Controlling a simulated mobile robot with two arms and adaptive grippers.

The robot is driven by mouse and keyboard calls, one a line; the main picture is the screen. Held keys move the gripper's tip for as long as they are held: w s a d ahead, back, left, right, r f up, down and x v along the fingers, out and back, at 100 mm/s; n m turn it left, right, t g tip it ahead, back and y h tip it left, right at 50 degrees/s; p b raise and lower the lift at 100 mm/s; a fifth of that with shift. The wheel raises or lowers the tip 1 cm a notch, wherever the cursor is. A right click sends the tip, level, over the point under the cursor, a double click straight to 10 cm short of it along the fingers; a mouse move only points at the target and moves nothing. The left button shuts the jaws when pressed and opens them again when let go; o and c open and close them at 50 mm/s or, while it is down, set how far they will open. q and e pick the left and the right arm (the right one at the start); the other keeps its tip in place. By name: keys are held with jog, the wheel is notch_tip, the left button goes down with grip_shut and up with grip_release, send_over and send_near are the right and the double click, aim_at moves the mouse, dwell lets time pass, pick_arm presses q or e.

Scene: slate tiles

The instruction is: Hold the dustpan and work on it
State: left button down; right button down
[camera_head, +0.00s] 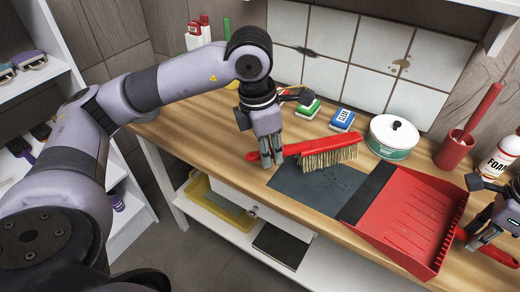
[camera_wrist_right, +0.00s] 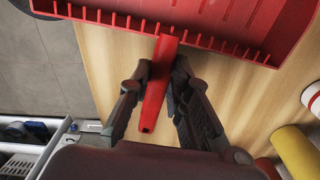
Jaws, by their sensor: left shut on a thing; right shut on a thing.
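The red dustpan (camera_head: 412,215) lies on the wooden bench with its black lip against a dark slate sheet (camera_head: 300,188). It also shows in the right wrist view (camera_wrist_right: 200,22). My right gripper (camera_head: 472,238) is shut on its red handle, which shows between the fingers (camera_wrist_right: 160,76) in the right wrist view. My left gripper (camera_head: 271,160) points down and is shut on the red handle of a brush (camera_head: 330,152). The brush's tan bristles face down over the slate's back edge. Small dark specks show on the slate. The fingers partly hide both handles.
A white pot (camera_head: 392,137), a blue block (camera_head: 343,118) and a green block (camera_head: 308,108) stand behind the brush. A red cup (camera_head: 453,150) and a white bottle (camera_head: 502,155) stand behind the dustpan. Bare bench lies in front of the slate.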

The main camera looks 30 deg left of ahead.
pick_arm(q)
jog(key=n, duration=0.2)
jog(key=d+n, duration=0.1)
jog(key=w+n, duration=0.1)
jog(key=n, duration=0.1)
jog(key=shift+d+n+y, duration=0.3)
jog(key=shift+d+y, duration=0.1)
jog(key=shift+s+f, duration=0.1)
jog(key=shift+f, duration=2.3)
jog(key=shift+d, duration=0.1)
jog(key=shift+s+d, duration=0.15)
jog(key=shift+d, duration=0.6)
jog(key=shift+s+d, duration=0.15)
jog(key=shift+d, duration=0.6)
jog(key=shift+s+d, duration=0.2)
jog(key=shift+d, duration=0.6)
jog(key=shift+s+d, duration=0.2)
jog(key=shift+d, duration=0.7)
